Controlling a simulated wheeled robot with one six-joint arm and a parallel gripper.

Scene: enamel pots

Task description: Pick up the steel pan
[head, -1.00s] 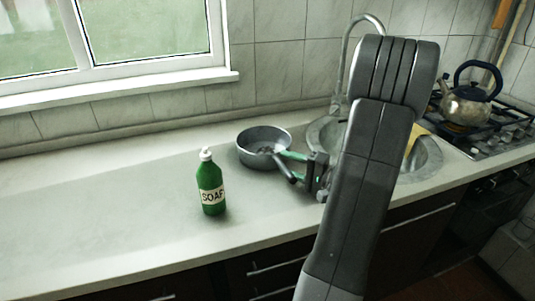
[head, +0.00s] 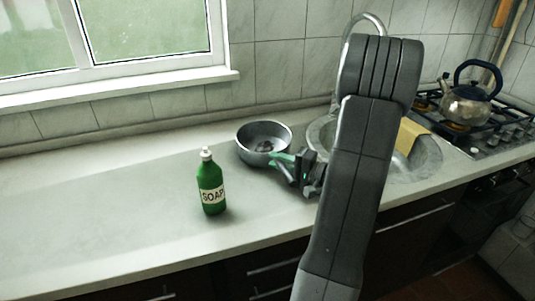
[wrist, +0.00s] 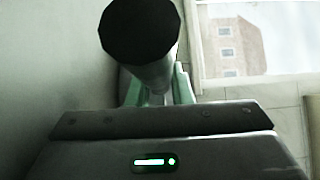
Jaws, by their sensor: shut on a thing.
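The steel pan (head: 247,150) is a round grey metal pan on the counter, left of the sink, with something small and dark inside it. My gripper (head: 281,164) is at the pan's front right side, with its green fingers shut on the pan's handle. In the wrist view, the dark round end of the handle (wrist: 140,30) points at the camera, between the green fingers (wrist: 155,92). The pan's bowl is hidden in the wrist view. In the head view, the pan looks upright and at counter level; I cannot tell whether it touches the counter.
A green soap bottle (head: 211,188) with a white cap stands on the counter (head: 110,205) left of the pan. The round sink (head: 425,160) and tap (head: 364,20) are behind my arm. A kettle (head: 466,104) stands on the hob at right. The counter's left part is clear.

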